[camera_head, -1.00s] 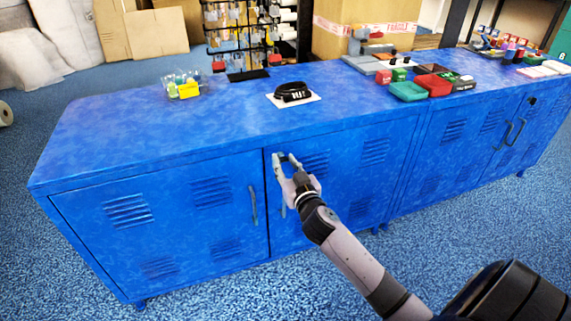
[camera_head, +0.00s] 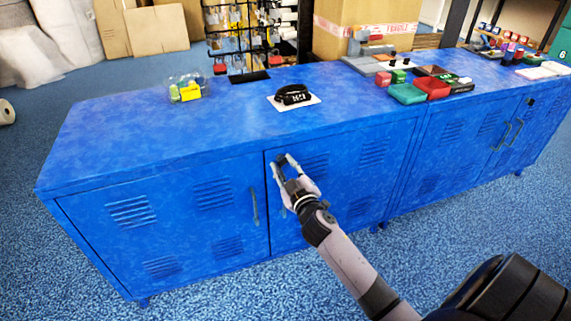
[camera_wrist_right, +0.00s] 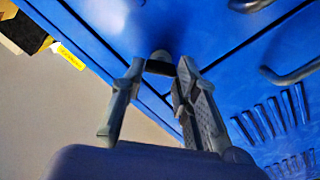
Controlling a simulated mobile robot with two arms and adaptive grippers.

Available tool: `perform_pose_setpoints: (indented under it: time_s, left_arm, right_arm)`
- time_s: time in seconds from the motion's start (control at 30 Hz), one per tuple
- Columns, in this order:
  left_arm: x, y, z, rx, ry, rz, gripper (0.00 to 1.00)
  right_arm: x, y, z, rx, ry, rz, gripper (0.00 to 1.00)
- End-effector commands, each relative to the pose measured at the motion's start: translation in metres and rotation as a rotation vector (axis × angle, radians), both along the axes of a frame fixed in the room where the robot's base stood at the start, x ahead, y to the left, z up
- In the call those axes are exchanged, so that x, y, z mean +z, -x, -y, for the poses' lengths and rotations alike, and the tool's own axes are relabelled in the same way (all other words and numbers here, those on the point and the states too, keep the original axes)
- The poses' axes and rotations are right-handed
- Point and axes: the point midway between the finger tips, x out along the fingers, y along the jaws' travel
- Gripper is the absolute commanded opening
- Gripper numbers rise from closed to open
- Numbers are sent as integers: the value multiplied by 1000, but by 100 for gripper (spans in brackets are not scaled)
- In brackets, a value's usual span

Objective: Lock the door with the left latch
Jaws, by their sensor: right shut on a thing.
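The blue metal cabinet (camera_head: 160,130) stands across the head view, with a left door (camera_head: 175,225) and another door (camera_head: 345,185) to its right; both look shut. My right gripper (camera_head: 282,163) is at the upper left corner of that second door, near the seam between the two doors. In the right wrist view, my right gripper (camera_wrist_right: 160,75) is shut on a small dark knob-like latch (camera_wrist_right: 160,60), one finger on each side. The gripper hides most of the latch in the head view, so its turn position cannot be told. My left gripper is not in view.
A door handle (camera_head: 254,206) is on the left door; another handle (camera_wrist_right: 292,72) shows right of the gripper in the wrist view. Carpet in front is clear.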

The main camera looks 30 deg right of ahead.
Motion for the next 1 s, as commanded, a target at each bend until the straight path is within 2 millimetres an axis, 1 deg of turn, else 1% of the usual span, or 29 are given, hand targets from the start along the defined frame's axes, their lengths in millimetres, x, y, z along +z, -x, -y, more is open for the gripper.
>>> perform_pose_setpoints:
  time_s: [0.1,0.13,0.6,0.8,1.0]
  left_arm:
    - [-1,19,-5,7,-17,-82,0]
    - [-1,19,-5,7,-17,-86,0]
    - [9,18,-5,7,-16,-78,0]
    - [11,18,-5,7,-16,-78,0]
    - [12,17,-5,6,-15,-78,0]
  right_arm:
    - [1,0,-1,1,106,-25,0]
    - [1,0,-1,0,133,-32,0]
    - [-1,0,-2,1,564,-134,0]
    - [-2,-1,-2,2,717,-171,0]
    - [-2,-1,-3,2,826,-198,0]
